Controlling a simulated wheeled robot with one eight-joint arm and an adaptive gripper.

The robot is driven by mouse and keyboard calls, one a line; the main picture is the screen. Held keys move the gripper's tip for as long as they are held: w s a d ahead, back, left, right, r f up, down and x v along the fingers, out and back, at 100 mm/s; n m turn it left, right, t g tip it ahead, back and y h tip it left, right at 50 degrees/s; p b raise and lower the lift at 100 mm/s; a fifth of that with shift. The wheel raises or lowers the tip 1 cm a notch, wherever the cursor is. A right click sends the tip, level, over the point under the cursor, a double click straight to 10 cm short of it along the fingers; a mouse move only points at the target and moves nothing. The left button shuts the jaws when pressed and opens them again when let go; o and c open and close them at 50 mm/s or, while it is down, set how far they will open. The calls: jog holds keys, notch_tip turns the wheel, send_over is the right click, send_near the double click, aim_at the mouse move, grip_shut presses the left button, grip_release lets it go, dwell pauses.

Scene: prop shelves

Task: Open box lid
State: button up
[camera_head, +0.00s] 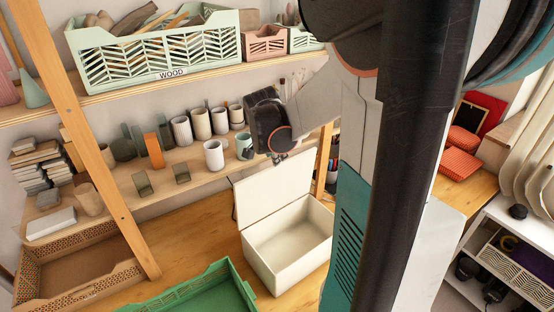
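A cream box (283,250) stands on the wooden surface at the lower middle. Its lid (270,185) is raised, standing up and tilted along the back edge, so the empty-looking inside shows. The right end of the box is partly hidden behind my arm. My gripper (279,158) is just above the lid's top edge, at the end of my arm that comes down from the upper right. The fingers are small and dark here, and I cannot tell whether they are open or touch the lid.
A green crate (196,290) stands left of the box, and a brown woven crate (88,291) is farther left. Behind, a shelf holds several mugs (181,131). A higher shelf bears a mint crate marked WOOD (160,58). A wooden post (88,140) rises at left.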

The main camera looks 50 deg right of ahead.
jog(key=shift+v, duration=2.2)
